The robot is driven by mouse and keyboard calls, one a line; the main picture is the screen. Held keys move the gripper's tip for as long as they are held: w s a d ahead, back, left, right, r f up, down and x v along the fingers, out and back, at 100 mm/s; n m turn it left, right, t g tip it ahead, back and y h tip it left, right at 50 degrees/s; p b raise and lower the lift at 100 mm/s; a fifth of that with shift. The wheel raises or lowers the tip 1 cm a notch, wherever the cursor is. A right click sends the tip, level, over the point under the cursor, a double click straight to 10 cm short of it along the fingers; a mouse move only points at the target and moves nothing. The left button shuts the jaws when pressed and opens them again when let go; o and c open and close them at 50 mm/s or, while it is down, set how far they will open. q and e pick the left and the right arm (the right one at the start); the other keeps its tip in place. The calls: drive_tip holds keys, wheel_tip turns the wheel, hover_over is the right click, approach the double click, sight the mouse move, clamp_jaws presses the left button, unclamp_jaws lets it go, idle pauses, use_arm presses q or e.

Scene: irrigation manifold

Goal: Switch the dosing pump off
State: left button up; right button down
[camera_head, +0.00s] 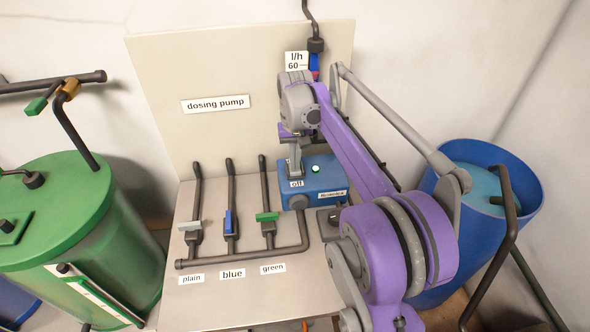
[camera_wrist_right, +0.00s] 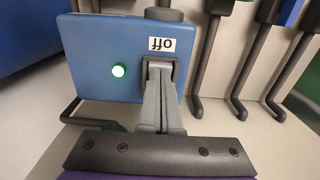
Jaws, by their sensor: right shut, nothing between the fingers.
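The dosing pump is a blue box (camera_head: 325,175) on the bench, under the sign "dosing pump" (camera_head: 215,104). It fills the upper left of the wrist view (camera_wrist_right: 95,45). My left gripper is out of view.
Three valves with a white handle (camera_head: 189,225), a blue handle (camera_head: 229,223) and a green handle (camera_head: 267,217) stand left of the pump on a dark pipe. A green tank (camera_head: 70,215) is at left, a blue barrel (camera_head: 525,205) at right. My right arm covers the bench's right side.

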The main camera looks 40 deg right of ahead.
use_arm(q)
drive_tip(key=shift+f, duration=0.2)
use_arm(e)
drive_tip(key=shift+f, duration=0.35)
drive_tip(key=shift+r, duration=0.1)
drive_tip(key=shift+r+p, duration=1.7)
drive_tip(key=shift+r, duration=1.75)
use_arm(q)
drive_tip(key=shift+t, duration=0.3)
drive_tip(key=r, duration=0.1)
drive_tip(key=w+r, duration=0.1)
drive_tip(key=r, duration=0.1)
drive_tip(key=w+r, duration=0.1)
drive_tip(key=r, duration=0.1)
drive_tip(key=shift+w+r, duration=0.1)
use_arm(e)
drive_tip(key=shift+a, duration=0.1)
